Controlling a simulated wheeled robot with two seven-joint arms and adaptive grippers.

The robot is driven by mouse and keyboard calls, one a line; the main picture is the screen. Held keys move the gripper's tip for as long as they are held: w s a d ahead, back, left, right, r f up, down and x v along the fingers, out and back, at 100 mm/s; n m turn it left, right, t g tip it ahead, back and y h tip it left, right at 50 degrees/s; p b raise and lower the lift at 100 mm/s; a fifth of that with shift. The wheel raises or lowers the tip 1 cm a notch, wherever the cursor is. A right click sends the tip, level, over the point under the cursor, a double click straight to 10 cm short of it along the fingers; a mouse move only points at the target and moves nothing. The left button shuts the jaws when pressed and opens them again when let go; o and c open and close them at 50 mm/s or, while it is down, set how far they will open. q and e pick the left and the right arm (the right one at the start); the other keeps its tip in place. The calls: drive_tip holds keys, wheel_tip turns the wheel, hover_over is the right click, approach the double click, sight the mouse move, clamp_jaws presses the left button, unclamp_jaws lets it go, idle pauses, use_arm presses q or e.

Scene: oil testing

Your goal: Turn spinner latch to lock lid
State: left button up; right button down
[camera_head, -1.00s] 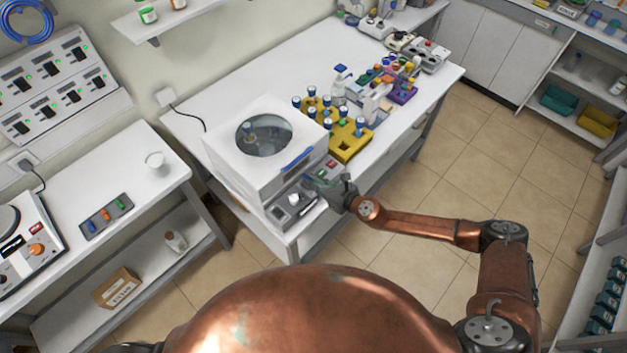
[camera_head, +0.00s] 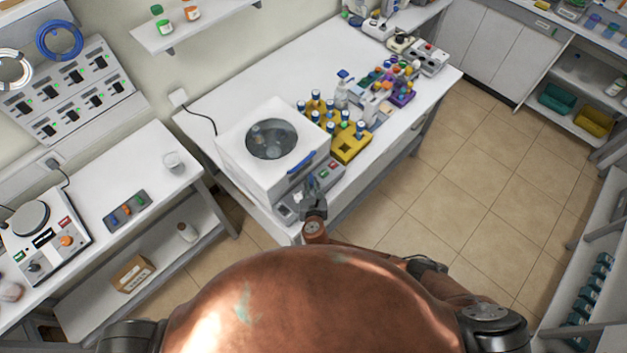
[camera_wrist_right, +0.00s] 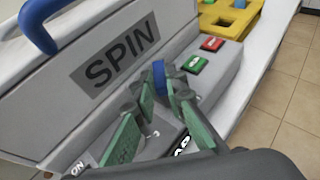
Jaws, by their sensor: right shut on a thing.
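The white spinner (camera_head: 240,172) stands on the front corner of the middle table. Its lid, with a round dark window (camera_head: 271,139) and a blue handle (camera_head: 302,163), looks shut. My right gripper (camera_head: 311,186) is at the spinner's front control panel. In the right wrist view its green-padded fingers (camera_wrist_right: 156,92) are closed around a small part with a blue edge (camera_wrist_right: 158,76), apparently the latch, below the SPIN label (camera_wrist_right: 112,58). The fingers hide most of that part, so its turned position cannot be told. My left gripper is not in view.
A red button (camera_wrist_right: 213,43) and a green button (camera_wrist_right: 195,64) sit just right of my right fingers. A yellow rack (camera_head: 350,148) with blue-capped vials stands behind the spinner's right side. A side table with a scale-like device (camera_head: 40,245) stands at the left.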

drive_tip(key=m+h, duration=0.2)
drive_tip(key=h, duration=0.1)
drive_tip(key=shift+a+f+m+b, duration=0.15)
drive_tip(key=shift+a+m+b, duration=0.15)
drive_tip(key=shift+a+b, duration=0.1)
drive_tip(key=shift+a+m+g+h+b, duration=0.2)
drive_tip(key=shift+m+g+h+b, duration=0.35)
drive_tip(key=shift+m+h, duration=0.65)
drive_tip(key=shift+w+h, duration=0.1)
drive_tip(key=shift+h, duration=0.3)
drive_tip(key=c, duration=2)
unclamp_jaws()
drive_tip(key=shift+o, duration=0.2)
drive_tip(key=shift+s+a+r, duration=0.2)
drive_tip(key=shift+s+r, duration=0.1)
drive_tip(key=shift+s, duration=0.2)
drive_tip(key=v, duration=0.6)
drive_tip(key=shift+s+r, duration=0.15)
